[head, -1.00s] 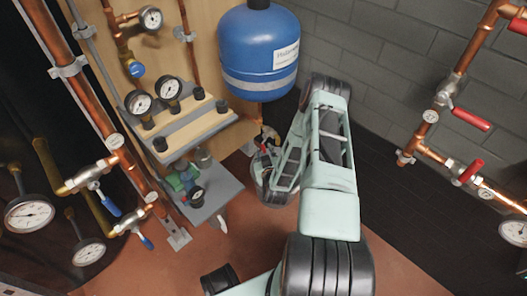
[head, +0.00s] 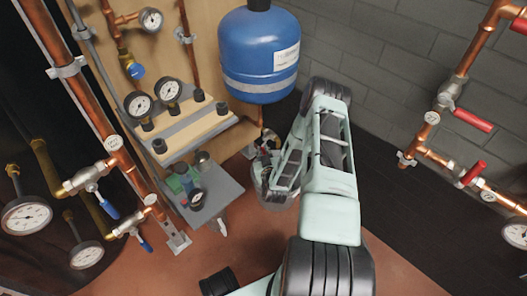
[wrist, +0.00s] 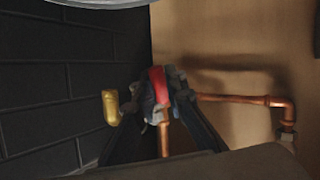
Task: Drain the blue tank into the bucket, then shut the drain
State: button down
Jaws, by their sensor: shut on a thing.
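The blue tank (head: 260,55) with a white label hangs on the wooden panel in the head view. My gripper (head: 266,142) is just below it, beside the pipework under the tank. In the wrist view my gripper (wrist: 157,90) is shut on the red drain handle (wrist: 158,82), which sits between its two fingers. A copper pipe (wrist: 235,98) runs right from the valve, and a yellow brass end piece (wrist: 110,106) sticks out to the left. The handle's exact angle is hard to tell.
A shelf with gauges (head: 190,125) and a small grey shelf (head: 213,190) stand left of my arm. Copper pipes with blue-handled valves (head: 107,207) are at the left, and red-handled valves (head: 471,120) at the right. Brick walls close the corner behind.

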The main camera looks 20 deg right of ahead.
jog(key=shift+w+a+f+m+t, duration=0.15)
jog(key=shift+w+m+t, duration=0.1)
jog(key=shift+t, duration=0.2)
jog(key=shift+w+f+m+t, duration=0.1)
jog(key=shift+m+t, duration=0.15)
jog(key=shift+t, duration=0.2)
jog(key=shift+w+a+r+m+t, duration=0.15)
jog(key=shift+w+m+t, duration=0.35)
jog(key=shift+t, duration=0.4)
jog(key=c, duration=2)
grip_release()
jog(key=shift+o, duration=0.2)
jog(key=shift+s, duration=0.1)
